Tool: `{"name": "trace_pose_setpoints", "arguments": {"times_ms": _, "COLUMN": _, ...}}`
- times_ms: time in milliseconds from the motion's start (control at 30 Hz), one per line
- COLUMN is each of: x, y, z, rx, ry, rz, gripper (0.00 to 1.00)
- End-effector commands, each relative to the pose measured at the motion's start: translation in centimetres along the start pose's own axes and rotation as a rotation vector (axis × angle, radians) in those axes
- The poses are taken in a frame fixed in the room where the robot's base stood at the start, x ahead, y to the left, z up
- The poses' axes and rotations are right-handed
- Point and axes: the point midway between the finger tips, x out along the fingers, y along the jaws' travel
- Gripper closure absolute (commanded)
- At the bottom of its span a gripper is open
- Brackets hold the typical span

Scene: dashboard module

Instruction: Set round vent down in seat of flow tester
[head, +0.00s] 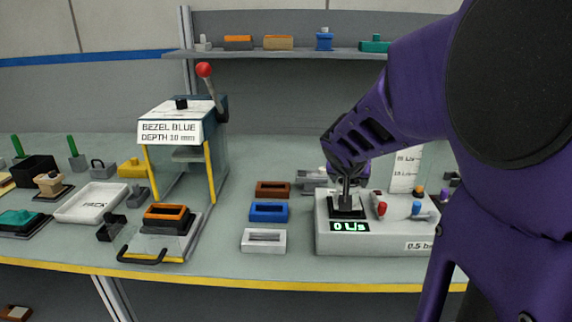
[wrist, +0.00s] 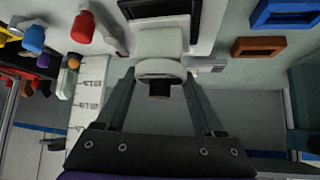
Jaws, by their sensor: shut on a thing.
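The flow tester (head: 375,238) is a light grey box at the right of the bench, with a lit green readout. Its black square seat (head: 347,213) lies on the top face at the left, and shows at the top of the wrist view (wrist: 158,9). My gripper (head: 347,187) is above the seat in the head view, pointing down. In the wrist view its two fingers are shut on the round vent (wrist: 160,68), a pale ring with a dark centre. The vent appears apart from the seat there. In the head view the vent is mostly hidden by my gripper.
Red and blue knobs (head: 381,208) stand on the tester right of the seat, with a scale card (head: 406,168) behind. Brown, blue (head: 269,212) and white bezels lie to its left. A bezel press (head: 185,150) stands farther left. A shelf (head: 280,52) runs behind.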

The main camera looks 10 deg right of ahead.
Motion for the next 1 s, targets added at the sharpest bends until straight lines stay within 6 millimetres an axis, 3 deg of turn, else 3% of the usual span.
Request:
{"name": "trace_pose_setpoints", "arguments": {"times_ms": 633, "x": 1.1, "y": 0.0, "z": 1.1, "rx": 0.000, "ry": 0.000, "rz": -0.001, "gripper": 0.95}}
{"name": "trace_pose_setpoints", "arguments": {"times_ms": 667, "x": 1.1, "y": 0.0, "z": 1.1, "rx": 0.001, "ry": 0.000, "rz": -0.002, "gripper": 0.27}}
{"name": "trace_pose_setpoints", "arguments": {"times_ms": 800, "x": 1.1, "y": 0.0, "z": 1.1, "rx": 0.000, "ry": 0.000, "rz": -0.002, "gripper": 0.01}}
{"name": "trace_pose_setpoints", "arguments": {"times_ms": 1000, "x": 1.1, "y": 0.0, "z": 1.2, "rx": 0.000, "ry": -0.001, "rz": -0.001, "gripper": 0.00}}
